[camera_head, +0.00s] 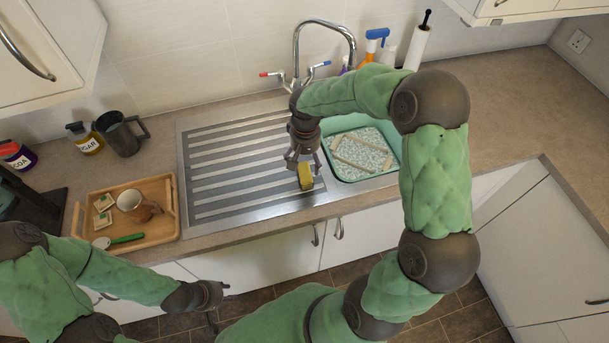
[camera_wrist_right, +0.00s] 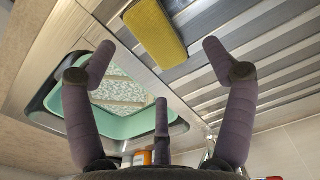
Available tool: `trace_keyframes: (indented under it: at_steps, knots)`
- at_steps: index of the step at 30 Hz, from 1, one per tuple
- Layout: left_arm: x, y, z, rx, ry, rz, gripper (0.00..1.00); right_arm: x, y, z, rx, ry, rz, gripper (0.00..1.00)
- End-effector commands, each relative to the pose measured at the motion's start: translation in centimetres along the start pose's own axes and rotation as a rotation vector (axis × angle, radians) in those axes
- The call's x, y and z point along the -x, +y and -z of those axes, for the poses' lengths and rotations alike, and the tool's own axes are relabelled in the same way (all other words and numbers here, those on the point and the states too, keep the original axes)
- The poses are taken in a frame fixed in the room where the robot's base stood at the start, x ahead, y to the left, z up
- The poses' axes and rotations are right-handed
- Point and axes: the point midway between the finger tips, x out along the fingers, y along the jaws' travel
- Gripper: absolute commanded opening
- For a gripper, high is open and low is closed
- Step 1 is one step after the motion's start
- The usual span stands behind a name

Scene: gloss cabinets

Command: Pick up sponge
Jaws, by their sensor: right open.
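A yellow sponge (camera_head: 305,177) with a dark underside lies on the steel drainboard (camera_head: 235,188), close to the sink basin. In the right wrist view the sponge (camera_wrist_right: 155,33) sits between and just beyond the spread fingers. My right gripper (camera_head: 303,160) is above the drainboard, right over the sponge, and open with nothing in it; its fingers also show in the right wrist view (camera_wrist_right: 158,75). They look apart from the sponge. My left gripper (camera_head: 215,296) hangs low in front of the counter, away from the sponge; its fingers are too small to judge.
A green basin (camera_head: 345,125) sits in the sink right of the sponge. The tap (camera_head: 296,50) rises behind. A wooden tray (camera_head: 165,225) with a mug and packets is at left. Bottles and a paper roll (camera_head: 417,45) stand at the back. The right counter is clear.

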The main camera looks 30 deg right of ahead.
Motion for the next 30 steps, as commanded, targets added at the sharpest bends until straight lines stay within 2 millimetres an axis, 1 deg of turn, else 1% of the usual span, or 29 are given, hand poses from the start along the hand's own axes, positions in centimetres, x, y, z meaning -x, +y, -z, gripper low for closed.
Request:
trace_keyframes:
  at_steps: [5, 11, 15, 18, 23, 24, 26, 27, 28, 29, 30]
  knots:
    - [-0.1, -0.1, 0.0, 0.000, 0.000, 0.000, 0.34, -0.8, 0.1, 0.0, -0.001, 0.000, 0.000, 0.84]
    - [-0.6, -0.2, 0.0, 0.000, 0.000, 0.000, 0.34, -3.4, 0.6, -0.2, -0.001, -0.002, 0.000, 0.84]
    - [-0.9, -0.3, 0.1, 0.000, 0.000, 0.000, 0.34, -5.1, 0.6, -0.2, -0.001, -0.001, 0.001, 0.84]
    - [-0.9, -0.3, 0.1, 0.000, 0.000, 0.000, 0.34, -5.5, 0.6, -0.1, -0.001, 0.000, 0.000, 0.84]
    - [-0.9, -0.3, 0.1, 0.000, 0.000, 0.000, 0.34, -5.4, 0.6, -0.1, -0.001, 0.001, 0.000, 0.84]
    - [-0.9, -0.3, 0.1, 0.000, 0.000, 0.000, 0.34, -5.4, 0.6, -0.1, -0.001, 0.001, 0.000, 0.73]
    - [-0.9, -0.3, 0.1, 0.000, 0.000, 0.000, 0.34, -5.4, 0.6, -0.1, -0.001, 0.001, 0.000, 0.56]
    - [-0.9, -0.3, 0.1, 0.000, 0.000, 0.000, 0.34, -5.4, 0.6, -0.1, -0.001, 0.001, 0.000, 0.45]
    - [-0.9, -0.3, 0.1, 0.000, 0.000, 0.000, 0.34, -5.4, 0.6, -0.1, -0.001, 0.001, 0.000, 0.36]
    - [-0.9, -0.3, 0.1, 0.000, 0.000, 0.000, 0.34, -5.4, 0.6, -0.1, -0.001, 0.001, 0.001, 0.33]
    - [-0.9, -0.3, 0.1, 0.000, 0.000, 0.000, 0.34, -5.4, 0.6, -0.1, -0.001, 0.001, 0.000, 0.33]
